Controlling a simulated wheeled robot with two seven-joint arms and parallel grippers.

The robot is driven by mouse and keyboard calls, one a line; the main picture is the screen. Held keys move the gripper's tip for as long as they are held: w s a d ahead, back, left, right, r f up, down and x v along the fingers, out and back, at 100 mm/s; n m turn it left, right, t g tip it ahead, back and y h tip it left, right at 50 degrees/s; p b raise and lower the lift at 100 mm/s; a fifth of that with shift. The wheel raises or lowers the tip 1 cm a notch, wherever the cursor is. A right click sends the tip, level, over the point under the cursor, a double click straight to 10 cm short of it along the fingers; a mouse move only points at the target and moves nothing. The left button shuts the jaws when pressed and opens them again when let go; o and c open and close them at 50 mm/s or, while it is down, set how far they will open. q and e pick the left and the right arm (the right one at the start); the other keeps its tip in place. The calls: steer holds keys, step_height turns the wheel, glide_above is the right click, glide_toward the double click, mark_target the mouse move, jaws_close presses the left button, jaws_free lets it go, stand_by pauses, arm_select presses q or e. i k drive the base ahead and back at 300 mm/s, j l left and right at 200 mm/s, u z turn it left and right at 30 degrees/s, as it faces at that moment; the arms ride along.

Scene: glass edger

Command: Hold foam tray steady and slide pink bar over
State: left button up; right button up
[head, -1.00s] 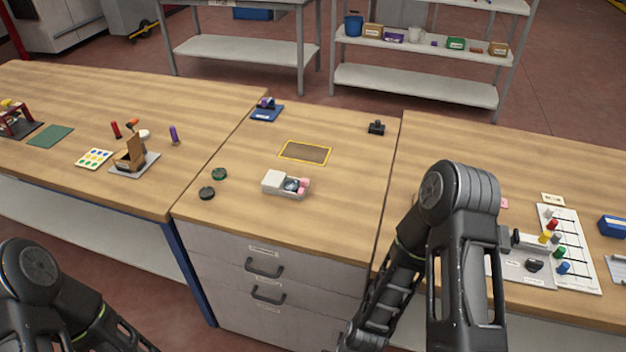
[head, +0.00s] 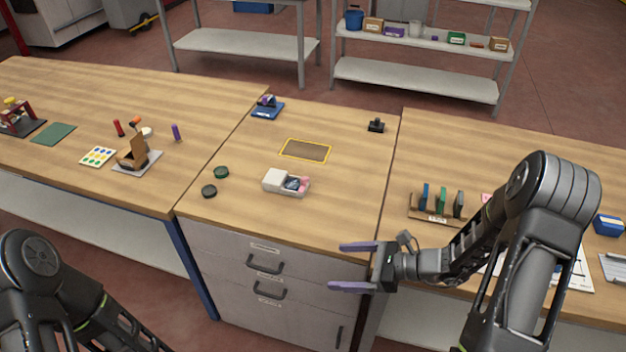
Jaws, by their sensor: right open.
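A small white foam tray (head: 272,187) sits on the middle bench, near its front half. Its left part is a plain white block, its middle holds something dark and bluish, and a pink piece (head: 303,183) shows at its right end. The piece is too small for me to be sure it is the pink bar. My right gripper (head: 336,267) has purple fingers spread apart and empty. It appears in front of the drawers, below and right of the tray, apart from it. My left arm shows at the lower left, its gripper out of view.
A blue-based item (head: 267,107) and a black item (head: 376,125) stand at the back. A wooden rack (head: 432,215) stands on the right bench.

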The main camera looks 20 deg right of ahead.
mark_target(304, 180)
steer(key=i, duration=1)
